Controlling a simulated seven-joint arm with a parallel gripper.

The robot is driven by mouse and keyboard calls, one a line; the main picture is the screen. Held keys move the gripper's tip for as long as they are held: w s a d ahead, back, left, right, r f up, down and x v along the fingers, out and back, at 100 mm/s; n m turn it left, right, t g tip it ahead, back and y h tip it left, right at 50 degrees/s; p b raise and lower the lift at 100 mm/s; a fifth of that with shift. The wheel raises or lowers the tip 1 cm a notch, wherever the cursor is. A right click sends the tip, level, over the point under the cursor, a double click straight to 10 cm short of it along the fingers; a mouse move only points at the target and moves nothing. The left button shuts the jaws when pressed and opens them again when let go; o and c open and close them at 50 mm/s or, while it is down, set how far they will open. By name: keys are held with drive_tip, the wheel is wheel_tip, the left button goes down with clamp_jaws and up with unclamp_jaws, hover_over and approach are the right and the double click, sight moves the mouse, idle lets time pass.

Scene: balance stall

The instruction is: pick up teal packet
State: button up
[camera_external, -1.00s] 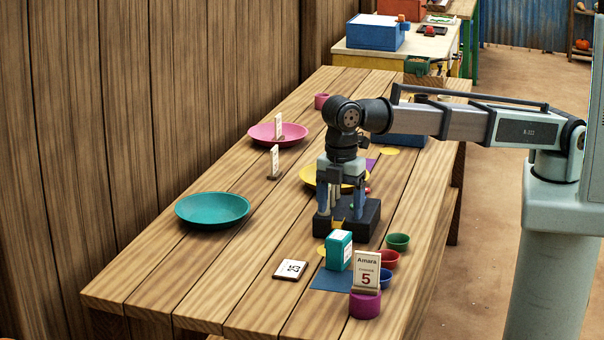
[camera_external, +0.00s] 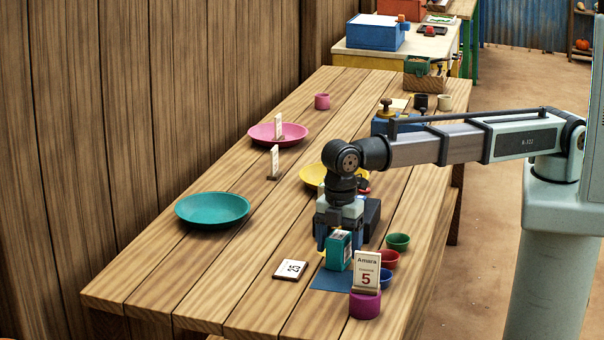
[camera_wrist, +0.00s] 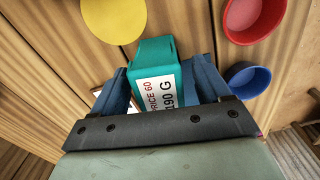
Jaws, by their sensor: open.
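The teal packet (camera_external: 338,252) stands upright by the blue mat (camera_external: 330,281) near the front of the table. In the wrist view the teal packet (camera_wrist: 156,72) shows a white label reading "PRICE 60" and "190 G". My gripper (camera_external: 338,242) is low over the packet, its fingers down around it. In the wrist view the open fingers of my gripper (camera_wrist: 160,82) stand on either side of the packet. Whether they touch it cannot be told.
Green (camera_external: 398,242), red (camera_external: 387,260) and blue (camera_external: 385,278) cups stand right of the packet. A sign reading "Amara 5" (camera_external: 366,270) stands on a magenta block (camera_external: 365,304). A card (camera_external: 290,270) lies left of the mat. A teal plate (camera_external: 212,209) is farther left. A dark block (camera_external: 371,218) stands behind.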

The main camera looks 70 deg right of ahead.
drive_tip(key=shift+f, duration=0.4)
drive_tip(key=shift+c, duration=0.2)
drive_tip(key=c, duration=1.1)
drive_tip(key=shift+c, duration=0.2)
